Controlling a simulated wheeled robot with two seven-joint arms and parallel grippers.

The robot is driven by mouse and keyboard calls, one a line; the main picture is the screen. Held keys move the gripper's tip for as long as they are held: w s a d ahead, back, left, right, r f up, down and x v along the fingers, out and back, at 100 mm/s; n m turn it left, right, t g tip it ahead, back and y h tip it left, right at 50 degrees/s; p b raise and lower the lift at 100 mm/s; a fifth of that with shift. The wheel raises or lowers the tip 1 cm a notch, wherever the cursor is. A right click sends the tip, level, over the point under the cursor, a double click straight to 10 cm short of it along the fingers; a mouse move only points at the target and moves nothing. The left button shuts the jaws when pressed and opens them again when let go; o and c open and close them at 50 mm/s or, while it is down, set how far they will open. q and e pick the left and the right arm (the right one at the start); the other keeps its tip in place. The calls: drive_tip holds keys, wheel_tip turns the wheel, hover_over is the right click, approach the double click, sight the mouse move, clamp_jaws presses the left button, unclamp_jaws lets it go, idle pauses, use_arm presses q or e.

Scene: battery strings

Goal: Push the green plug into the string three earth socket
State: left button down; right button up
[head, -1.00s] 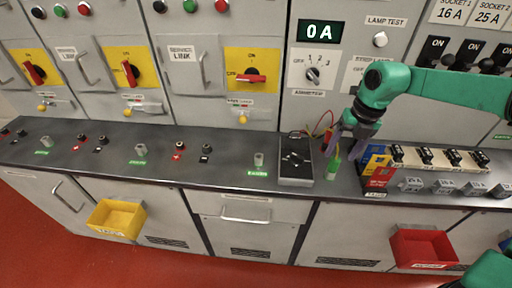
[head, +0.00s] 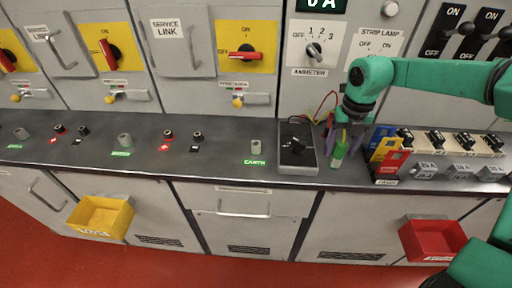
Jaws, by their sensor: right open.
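The green plug (head: 340,153) stands on the dark bench top, right of a black box with a knob. My right gripper (head: 346,138) is open, pointing down at the plug's upper end; its fingers seem to sit on either side of the plug, though I cannot tell whether they touch it. The string three earth socket (head: 256,147) is a grey cylinder on the bench left of the black box, with a lit green EARTH label in front. Nothing is seen in it. My left gripper is not in view.
The black box (head: 297,158) with the knob stands between plug and socket, with red and dark leads behind it. Coloured blocks (head: 386,150) stand close right of the gripper. A yellow bin (head: 100,216) and a red bin (head: 433,240) hang on the front.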

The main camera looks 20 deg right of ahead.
clamp_jaws()
drive_tip(key=shift+r, duration=0.15)
drive_tip(key=shift+r, duration=0.1)
drive_tip(key=shift+r+p, duration=1.25)
drive_tip(key=shift+r, duration=0.95)
drive_tip(key=shift+r, duration=0.1)
drive_tip(key=shift+r+p, duration=1.5)
drive_tip(key=shift+r, duration=0.95)
